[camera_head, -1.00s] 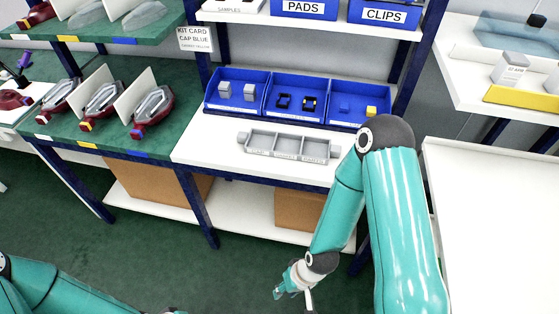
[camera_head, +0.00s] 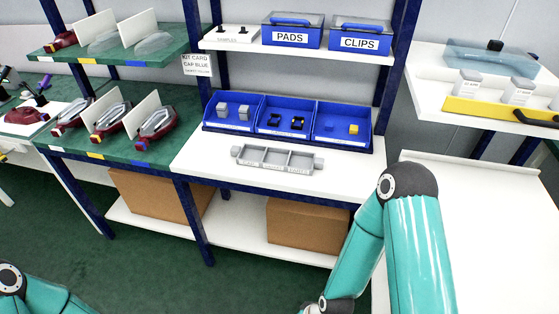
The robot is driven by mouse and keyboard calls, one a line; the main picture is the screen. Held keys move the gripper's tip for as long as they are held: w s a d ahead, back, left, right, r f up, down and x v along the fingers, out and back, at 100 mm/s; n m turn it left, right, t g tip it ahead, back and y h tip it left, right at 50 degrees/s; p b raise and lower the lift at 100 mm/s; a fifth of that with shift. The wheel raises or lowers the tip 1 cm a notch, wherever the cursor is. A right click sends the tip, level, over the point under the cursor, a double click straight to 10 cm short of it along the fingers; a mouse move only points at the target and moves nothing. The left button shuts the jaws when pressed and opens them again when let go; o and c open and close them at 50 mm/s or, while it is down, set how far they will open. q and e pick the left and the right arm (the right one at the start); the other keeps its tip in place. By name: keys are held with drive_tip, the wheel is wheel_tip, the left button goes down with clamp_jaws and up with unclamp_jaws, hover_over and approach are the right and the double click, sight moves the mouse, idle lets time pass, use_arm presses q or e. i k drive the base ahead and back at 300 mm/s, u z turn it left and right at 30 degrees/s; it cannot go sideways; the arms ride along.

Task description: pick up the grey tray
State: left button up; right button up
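The grey tray (camera_head: 264,168) lies on the white worktop, in front of the blue parts bins. It is long and narrow, with three compartments, labels on its front and a small lug at each end. Its compartments look empty. My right arm comes in at the lower right, in front of the bench and right of the tray, and its gripper is below the picture's edge. My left arm shows only at the lower left corner, and its gripper is out of view. Neither arm touches the tray.
Blue bins (camera_head: 246,128) with small grey, black and yellow parts stand behind the tray. PADS (camera_head: 292,37) and CLIPS (camera_head: 360,43) boxes sit on the shelf above. Tail lamps (camera_head: 157,123) stand on the green bench at left. The white worktop (camera_head: 225,177) is clear around the tray.

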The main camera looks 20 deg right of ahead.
sight(274, 158)
drive_tip(key=z, duration=0.05)
drive_tip(key=i, duration=0.9)
drive_tip(key=u, duration=0.1)
